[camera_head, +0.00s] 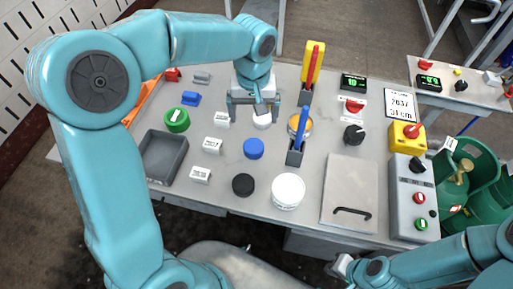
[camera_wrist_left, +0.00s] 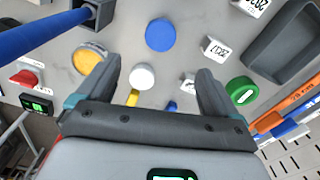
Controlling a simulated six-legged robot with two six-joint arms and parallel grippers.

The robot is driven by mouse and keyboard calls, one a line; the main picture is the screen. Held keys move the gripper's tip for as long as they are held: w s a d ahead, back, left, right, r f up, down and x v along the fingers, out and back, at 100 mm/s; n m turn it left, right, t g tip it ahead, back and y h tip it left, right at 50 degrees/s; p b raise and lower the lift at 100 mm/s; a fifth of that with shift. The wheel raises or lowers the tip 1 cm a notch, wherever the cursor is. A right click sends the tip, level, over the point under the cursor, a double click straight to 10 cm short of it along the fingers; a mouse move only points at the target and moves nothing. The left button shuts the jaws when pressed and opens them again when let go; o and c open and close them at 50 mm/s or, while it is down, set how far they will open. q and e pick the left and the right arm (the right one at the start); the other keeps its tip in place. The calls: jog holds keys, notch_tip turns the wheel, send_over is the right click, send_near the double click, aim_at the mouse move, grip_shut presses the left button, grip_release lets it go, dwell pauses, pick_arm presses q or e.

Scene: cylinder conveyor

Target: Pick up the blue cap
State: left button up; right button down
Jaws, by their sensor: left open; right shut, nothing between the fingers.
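The blue cap (camera_head: 253,148) lies on the grey table near its middle, between the white labelled blocks and the blue lever. In the left wrist view the blue cap (camera_wrist_left: 160,34) is round and flat, at the top centre, ahead of the fingertips and not between them. My left gripper (camera_head: 254,115) is open and empty above the table, behind the blue cap. Its two fingers (camera_wrist_left: 158,68) frame a white cap (camera_wrist_left: 142,76) below. My right gripper (camera_head: 341,266) is shut and empty in front of the table's front edge.
A black cap (camera_head: 243,184) and a white jar (camera_head: 288,191) stand in front of the blue cap. The blue lever (camera_head: 300,130) rises to its right. White blocks (camera_head: 212,145), a green cap (camera_head: 176,119) and a grey tray (camera_head: 181,160) are to its left.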

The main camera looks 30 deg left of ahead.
pick_arm(q)
send_over(253, 145)
jog(key=f, duration=0.8)
jog(key=shift+s+d+f, duration=0.2)
jog(key=shift+s+f, duration=0.05)
jog(key=shift+f, duration=0.15)
jog(key=shift+a+f, duration=0.1)
jog(key=shift+f, duration=0.45)
jog(key=f, duration=0.4)
jog(key=shift+w+p, duration=0.25)
jog(key=shift+p, duration=0.1)
jog(key=shift+f, duration=0.45)
jog(key=c, duration=1.1)
